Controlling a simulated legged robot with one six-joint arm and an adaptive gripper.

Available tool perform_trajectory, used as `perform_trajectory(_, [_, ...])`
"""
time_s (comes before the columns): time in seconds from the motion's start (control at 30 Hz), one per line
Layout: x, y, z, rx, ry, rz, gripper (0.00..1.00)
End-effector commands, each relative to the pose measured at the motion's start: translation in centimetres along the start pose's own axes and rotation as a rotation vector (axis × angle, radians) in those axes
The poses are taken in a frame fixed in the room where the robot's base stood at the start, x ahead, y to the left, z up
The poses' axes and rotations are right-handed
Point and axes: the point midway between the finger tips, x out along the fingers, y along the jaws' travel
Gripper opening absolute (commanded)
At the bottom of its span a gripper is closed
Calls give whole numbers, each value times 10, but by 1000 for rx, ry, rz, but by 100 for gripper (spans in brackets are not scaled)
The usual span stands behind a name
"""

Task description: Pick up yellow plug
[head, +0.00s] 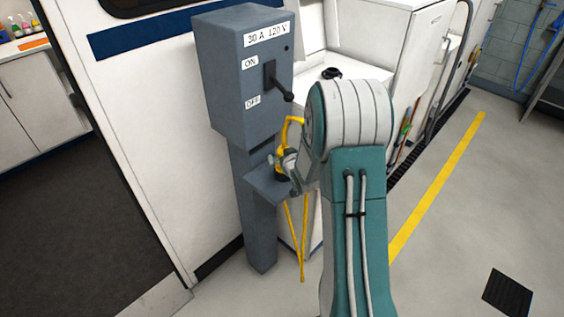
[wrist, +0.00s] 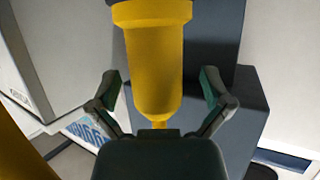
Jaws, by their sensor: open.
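The yellow plug (wrist: 153,65) shows large in the wrist view, with a dark part at its top edge. My gripper (wrist: 160,90) is open, with one green-padded finger on each side of the plug and a visible gap on both sides. In the head view my gripper (head: 285,160) is at the small grey shelf (head: 262,192) of the power post. My arm hides part of it there, and only a little yellow of the plug shows. A yellow cable (head: 304,245) hangs below the shelf.
The grey power box (head: 228,75) stands above the shelf, with a black lever (head: 278,83) pointing down toward OFF. The white van wall (head: 140,130) is to the left. White cabinets (head: 385,40) stand behind. Open floor (head: 450,230) lies to the right.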

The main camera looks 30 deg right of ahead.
Motion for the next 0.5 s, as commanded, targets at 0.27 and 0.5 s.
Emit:
perform_trajectory(0.27, [0, -3, -1, -3, 1, 2, 77])
perform_trajectory(0.5, [0, -3, 0, -3, 1, 2, 0])
